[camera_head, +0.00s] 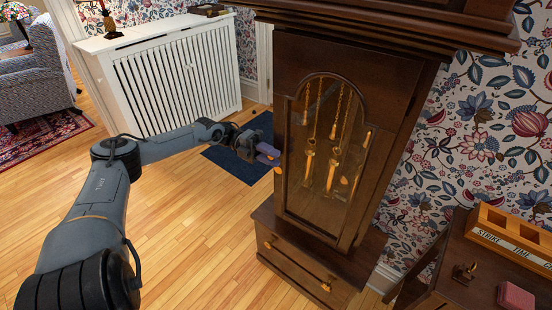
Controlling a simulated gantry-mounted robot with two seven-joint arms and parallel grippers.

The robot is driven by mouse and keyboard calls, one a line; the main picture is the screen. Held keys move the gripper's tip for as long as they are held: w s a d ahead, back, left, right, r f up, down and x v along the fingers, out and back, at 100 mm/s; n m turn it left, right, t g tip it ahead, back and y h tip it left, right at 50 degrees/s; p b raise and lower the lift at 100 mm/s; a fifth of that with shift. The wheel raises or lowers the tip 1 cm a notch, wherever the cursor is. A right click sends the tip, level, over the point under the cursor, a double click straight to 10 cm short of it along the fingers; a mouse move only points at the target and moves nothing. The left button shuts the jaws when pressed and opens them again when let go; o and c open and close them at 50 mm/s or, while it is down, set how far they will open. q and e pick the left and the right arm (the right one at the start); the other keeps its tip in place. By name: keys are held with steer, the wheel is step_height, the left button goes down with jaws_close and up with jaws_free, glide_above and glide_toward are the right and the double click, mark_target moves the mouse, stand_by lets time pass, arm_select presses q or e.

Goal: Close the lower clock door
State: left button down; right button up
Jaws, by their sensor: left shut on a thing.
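The lower clock door (283,195) is a dark wood frame with an arched glass pane, on the tall clock's trunk. Brass chains and weights show through the glass. My left gripper (268,154) is at the door's left edge, its bluish fingers shut on a part of the door there. The gripped part is hidden by the fingers. A small brass piece (277,170) shows just below the fingertips. I cannot tell from this angle how far the door stands from its frame. My right gripper is not in view.
The clock base has a drawer with brass pulls (326,285). A side table with a wooden block holder (512,240), a small brass item (464,272) and a red box (515,297) stands at the right. A white radiator cover (175,75) is behind. The wood floor at left is clear.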

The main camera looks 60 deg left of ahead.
arm_select(q)
steer(key=shift+w+a+g, duration=0.25)
steer(key=shift+w+g, duration=0.05)
steer(key=shift+w, duration=0.05)
steer(key=shift+d, duration=0.1)
steer(key=c, duration=0.9)
jaws_free()
steer(key=shift+c, duration=0.2)
steer(key=b+v, duration=0.3)
steer(key=v, duration=0.7)
steer(key=shift+s+a+b, duration=0.15)
steer(key=shift+a+b, duration=0.2)
steer(key=shift+a, duration=0.05)
steer(key=shift+f, duration=0.1)
